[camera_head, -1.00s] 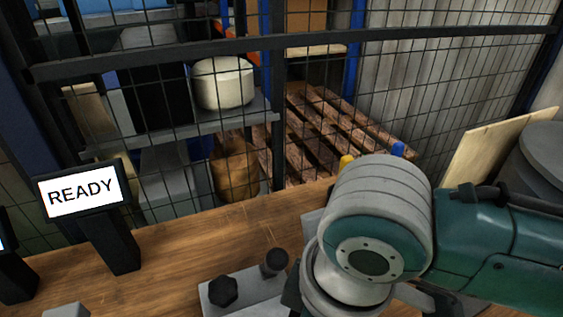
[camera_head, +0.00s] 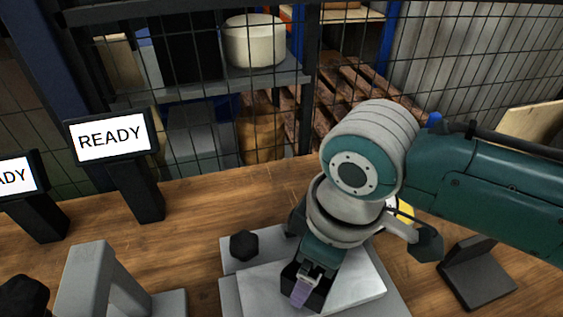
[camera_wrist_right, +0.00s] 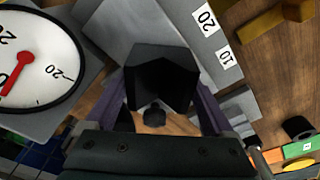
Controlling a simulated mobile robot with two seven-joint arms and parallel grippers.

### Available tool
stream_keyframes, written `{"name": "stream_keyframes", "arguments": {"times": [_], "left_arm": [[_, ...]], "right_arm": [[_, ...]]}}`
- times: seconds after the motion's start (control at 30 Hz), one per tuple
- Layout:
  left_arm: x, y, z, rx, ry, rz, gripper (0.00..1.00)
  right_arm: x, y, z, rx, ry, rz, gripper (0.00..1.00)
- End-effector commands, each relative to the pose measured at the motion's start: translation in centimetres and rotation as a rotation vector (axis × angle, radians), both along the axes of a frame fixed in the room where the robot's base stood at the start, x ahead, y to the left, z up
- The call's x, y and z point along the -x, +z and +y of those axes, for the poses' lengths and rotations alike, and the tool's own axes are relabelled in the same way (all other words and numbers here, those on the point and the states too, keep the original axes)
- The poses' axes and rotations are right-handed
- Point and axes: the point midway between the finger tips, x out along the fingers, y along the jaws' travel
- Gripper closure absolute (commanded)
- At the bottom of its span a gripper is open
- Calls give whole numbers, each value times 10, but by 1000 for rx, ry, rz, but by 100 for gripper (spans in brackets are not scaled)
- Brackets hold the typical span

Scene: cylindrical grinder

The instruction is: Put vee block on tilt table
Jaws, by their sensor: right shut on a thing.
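The vee block (camera_wrist_right: 160,75) is a dark block with a V-shaped notch. In the right wrist view it sits between the two purple fingers of my right gripper (camera_wrist_right: 161,105), which is shut on it. I cannot tell whether the block touches the plate. The wrist view shows a grey surface with 20 and 10 labels (camera_wrist_right: 205,40) beside the block.
A dial with a red needle (camera_wrist_right: 30,65) is left in the wrist view. On the wooden bench (camera_head: 200,232) stand a READY display (camera_head: 110,136), a grey bracket (camera_head: 90,275), a black knob (camera_head: 244,245) and a dark stand (camera_head: 476,272). A mesh fence (camera_head: 220,110) rises behind.

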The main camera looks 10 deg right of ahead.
Motion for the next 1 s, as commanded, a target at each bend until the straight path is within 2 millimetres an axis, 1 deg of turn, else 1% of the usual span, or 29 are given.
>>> {"name": "stream_keyframes", "arguments": {"times": [0.07, 0.1, 0.17, 0.2, 0.4, 0.53, 0.67, 0.8, 0.9, 1.0], "left_arm": [[0, -1, 0, 0, 0, 0, 14], [0, -1, 0, 0, 0, 0, 14], [0, -1, 0, 0, 0, -1, 14], [0, -1, 0, 0, 0, -1, 14], [0, -1, 0, 0, 0, -1, 14], [0, 4, 0, -1, -1, -1, 14], [0, 13, 0, -1, -1, -1, 14], [0, 23, 0, -1, -1, -1, 14], [-1, 27, 0, -1, -1, -2, 14], [-1, 30, 0, -1, -1, -2, 14]], "right_arm": [[-2, -1, 1, -4, 0, -5, 100], [0, -2, 0, 1, 0, 1, 9], [0, -2, 0, 1, 0, 1, 3], [0, -2, 0, 1, 0, 1, 0], [0, -2, 0, 1, 0, 1, 0], [0, 7, 0, -1, 0, -1, 0], [2, 31, -2, -2, 1, -2, 0], [4, 64, -5, -1, 2, -4, 0], [6, 85, -7, -3, 1, -3, 0], [8, 102, -9, -1, 1, -2, 0]]}}
